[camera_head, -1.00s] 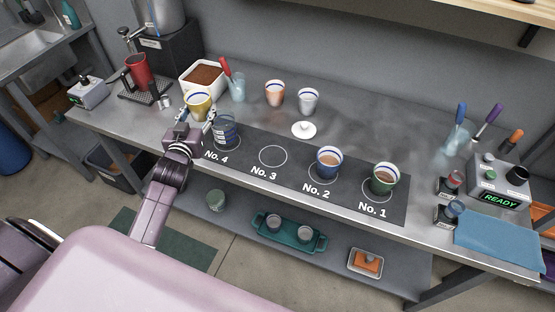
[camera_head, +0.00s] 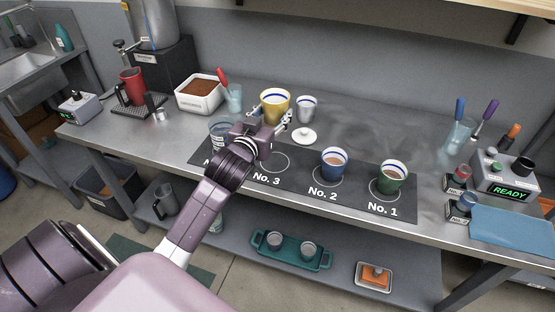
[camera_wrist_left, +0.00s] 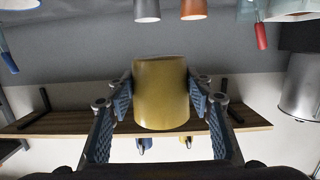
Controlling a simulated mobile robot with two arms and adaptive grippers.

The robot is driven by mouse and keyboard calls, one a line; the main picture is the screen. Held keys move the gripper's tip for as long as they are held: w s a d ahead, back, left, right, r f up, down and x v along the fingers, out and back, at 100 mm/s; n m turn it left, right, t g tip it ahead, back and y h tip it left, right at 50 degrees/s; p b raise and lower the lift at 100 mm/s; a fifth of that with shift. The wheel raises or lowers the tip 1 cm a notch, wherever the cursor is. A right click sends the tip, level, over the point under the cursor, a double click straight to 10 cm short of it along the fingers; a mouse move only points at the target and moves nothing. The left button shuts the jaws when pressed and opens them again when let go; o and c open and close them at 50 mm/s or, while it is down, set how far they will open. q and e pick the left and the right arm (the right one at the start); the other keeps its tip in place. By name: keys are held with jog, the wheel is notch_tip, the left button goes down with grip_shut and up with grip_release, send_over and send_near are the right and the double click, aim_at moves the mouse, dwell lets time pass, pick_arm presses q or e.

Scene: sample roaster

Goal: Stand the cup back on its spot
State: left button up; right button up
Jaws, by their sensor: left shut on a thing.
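The yellow cup (camera_head: 275,104), with a blue line inside its white rim, is upright in my left gripper (camera_head: 279,127), above the rear of the counter. In the left wrist view the cup (camera_wrist_left: 161,92) sits between both blue-padded fingers (camera_wrist_left: 161,103), which press on its sides. The dark mat (camera_head: 309,186) has numbered rings. The No. 3 ring (camera_head: 277,164) is empty, in front of the gripper. The blue cup (camera_head: 333,162) stands at No. 2 and the green cup (camera_head: 390,180) at No. 1. A blue-banded vessel (camera_head: 219,131) is at No. 4, partly behind my arm. My right gripper is out of view.
A white lid (camera_head: 304,136) and a pale grey cup (camera_head: 307,107) are close to the right of the held cup. The counter behind No. 2 is clear.

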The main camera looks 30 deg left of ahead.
pick_arm(q)
send_over(274, 163)
notch_tip(274, 163, down, 5)
notch_tip(274, 163, down, 6)
jog(key=shift+r+b, duration=0.1)
jog(key=shift+b, duration=0.3)
jog(key=shift+f, duration=0.35)
notch_tip(274, 163, down, 4)
jog(key=shift+r, duration=0.25)
jog(key=shift+f, duration=0.15)
jog(key=shift+f+b, duration=0.15)
jog(key=shift+b, duration=0.2)
jog(key=o, duration=1.5)
jog(key=shift+c, duration=0.2)
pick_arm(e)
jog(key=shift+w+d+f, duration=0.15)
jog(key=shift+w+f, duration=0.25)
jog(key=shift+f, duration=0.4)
